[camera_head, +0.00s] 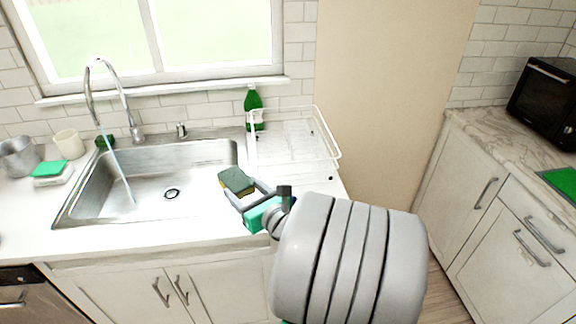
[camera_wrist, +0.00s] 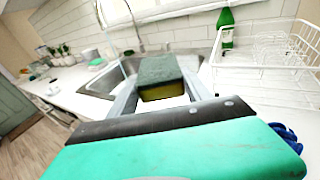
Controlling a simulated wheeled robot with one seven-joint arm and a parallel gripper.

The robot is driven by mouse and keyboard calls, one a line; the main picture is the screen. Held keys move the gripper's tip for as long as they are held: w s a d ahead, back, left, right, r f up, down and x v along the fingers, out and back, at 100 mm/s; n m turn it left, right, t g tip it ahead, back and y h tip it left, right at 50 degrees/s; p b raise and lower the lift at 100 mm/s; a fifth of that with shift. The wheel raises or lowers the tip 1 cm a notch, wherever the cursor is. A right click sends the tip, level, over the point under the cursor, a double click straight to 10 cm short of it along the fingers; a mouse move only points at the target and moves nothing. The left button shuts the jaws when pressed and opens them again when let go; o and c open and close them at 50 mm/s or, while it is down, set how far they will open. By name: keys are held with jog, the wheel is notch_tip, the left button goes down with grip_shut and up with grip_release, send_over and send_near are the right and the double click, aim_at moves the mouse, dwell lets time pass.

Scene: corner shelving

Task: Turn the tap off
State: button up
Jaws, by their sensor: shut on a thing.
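The tap (camera_head: 126,103) is a tall silver gooseneck behind the steel sink (camera_head: 75,200), with a stream of water (camera_head: 121,172) falling into the basin. A small upright fitting (camera_head: 181,130) stands right of the spout; I cannot tell whether it is the handle. My gripper (camera_head: 241,189) is over the counter at the sink's right edge, shut on a green and yellow sponge (camera_head: 236,180). The sponge also shows between the fingers in the wrist view (camera_wrist: 160,78), where the tap (camera_wrist: 137,30) stands beyond it, apart from the gripper.
A white wire dish rack (camera_head: 327,150) and a green bottle (camera_head: 253,106) stand right of the sink. A metal pot (camera_head: 18,157), a cream cup (camera_head: 69,143) and a green-topped sponge (camera_head: 49,168) sit at the left. Open space lies above the basin.

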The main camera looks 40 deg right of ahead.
jog(key=s+d+f+m+g+h+b, duration=0.2)
jog(key=s+d+m+h, duration=0.45)
jog(key=s+d, duration=0.65)
jog(key=shift+n+h, duration=0.45)
jog(key=shift+h, duration=0.2)
jog(key=w+d+f+b, duration=0.1)
jog(key=d+f, duration=0.2)
jog(key=d, duration=0.1)
jog(key=w+d+f+b, duration=0.1)
jog(key=d+f+b, duration=0.1)
jog(key=d+f, duration=0.1)
jog(key=w+d+f+b, duration=0.2)
jog(key=d+f, duration=0.1)
jog(key=d, duration=0.2)
jog(key=shift+f, duration=0.1)
jog(key=shift+d+f+b, duration=0.2)
jog(key=shift+f+b, duration=0.25)
jog(key=shift+f, duration=1.2)
jog(key=shift+f, duration=0.25)
jog(key=o, duration=1.2)
jog(key=shift+r, duration=0.1)
jog(key=shift+c, duration=0.2)
